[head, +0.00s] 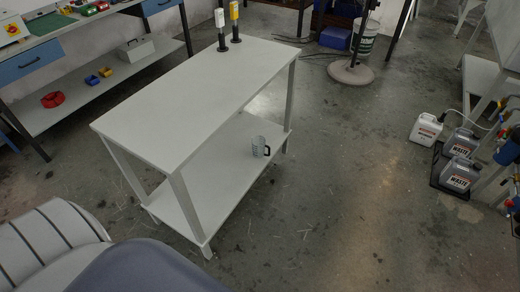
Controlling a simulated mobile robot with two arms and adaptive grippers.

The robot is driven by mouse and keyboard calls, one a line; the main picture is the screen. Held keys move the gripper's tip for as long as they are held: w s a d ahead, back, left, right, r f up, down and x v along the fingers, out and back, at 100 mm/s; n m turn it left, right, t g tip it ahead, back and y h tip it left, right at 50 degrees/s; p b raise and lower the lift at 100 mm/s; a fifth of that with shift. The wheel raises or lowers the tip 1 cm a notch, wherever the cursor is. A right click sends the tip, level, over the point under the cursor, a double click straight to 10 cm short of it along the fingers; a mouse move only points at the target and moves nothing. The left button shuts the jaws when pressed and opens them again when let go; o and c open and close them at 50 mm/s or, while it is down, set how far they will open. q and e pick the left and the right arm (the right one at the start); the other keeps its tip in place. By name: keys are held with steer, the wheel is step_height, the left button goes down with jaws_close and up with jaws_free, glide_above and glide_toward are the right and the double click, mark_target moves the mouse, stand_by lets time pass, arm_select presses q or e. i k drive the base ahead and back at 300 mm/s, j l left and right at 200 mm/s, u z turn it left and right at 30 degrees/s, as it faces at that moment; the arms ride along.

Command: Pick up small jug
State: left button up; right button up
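A small clear jug (259,147) with a dark handle on its right side stands upright on the lower shelf (215,196) of a white two-level table, near the shelf's right end. The table's top (200,95) overhangs part of the shelf, but the jug shows in the open gap below it. Neither of my grippers shows in the head view, so nothing is seen touching the jug.
White and yellow bottles (234,20) stand on black bases at the tabletop's far end. Waste canisters (463,173) stand on the floor at right. A stand's round base (351,72) is behind. Floor right of the table is clear.

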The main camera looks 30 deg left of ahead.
mark_target(258, 142)
steer(key=i+u, duration=0.1)
steer(key=u, duration=0.4)
steer(key=i+l+u, duration=0.1)
steer(key=u, duration=0.35)
